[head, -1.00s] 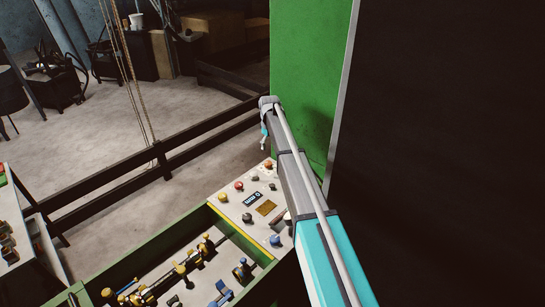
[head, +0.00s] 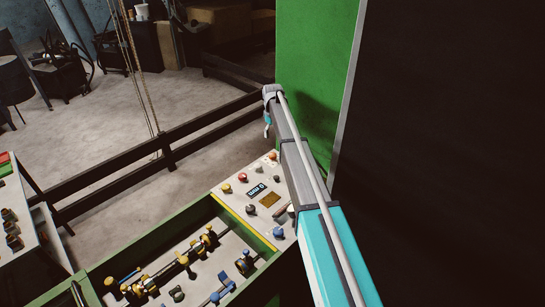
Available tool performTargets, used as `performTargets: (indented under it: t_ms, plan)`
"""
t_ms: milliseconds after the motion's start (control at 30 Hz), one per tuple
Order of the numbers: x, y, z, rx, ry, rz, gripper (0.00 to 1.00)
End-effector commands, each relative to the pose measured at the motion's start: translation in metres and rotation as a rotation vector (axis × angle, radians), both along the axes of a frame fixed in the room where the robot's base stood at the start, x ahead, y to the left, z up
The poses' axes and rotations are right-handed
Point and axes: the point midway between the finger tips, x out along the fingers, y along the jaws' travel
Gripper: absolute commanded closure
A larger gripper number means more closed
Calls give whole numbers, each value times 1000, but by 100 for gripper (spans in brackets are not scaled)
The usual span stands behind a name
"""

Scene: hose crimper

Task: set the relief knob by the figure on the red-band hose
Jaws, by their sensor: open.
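A sloped control panel (head: 236,196) sits at the right end of a green-rimmed tray, partly behind my arm. It carries several coloured knobs, a small dark display (head: 256,190) and a brown plate (head: 270,200). I cannot tell which knob is the relief knob. Hoses with brass and blue fittings (head: 184,262) lie in the tray; no red band or figure can be made out. My gripper (head: 267,125) hangs at the far end of my arm, above and beyond the panel, apart from it. It looks small and open, with nothing seen in it.
A tall green cabinet side (head: 318,75) stands close to the right of my arm, with a dark face beyond it. A dark rail (head: 150,165) runs behind the panel. A side bench (head: 30,215) with fittings is at the left. Open floor lies beyond the rail.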

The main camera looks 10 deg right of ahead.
Motion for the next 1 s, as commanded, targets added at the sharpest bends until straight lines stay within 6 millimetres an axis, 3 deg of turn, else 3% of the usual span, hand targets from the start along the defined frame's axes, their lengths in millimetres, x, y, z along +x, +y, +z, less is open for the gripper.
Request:
performTargets:
  t_ms: [1000]
  plan:
    - [0,-2,-79,0,0,-2,12]
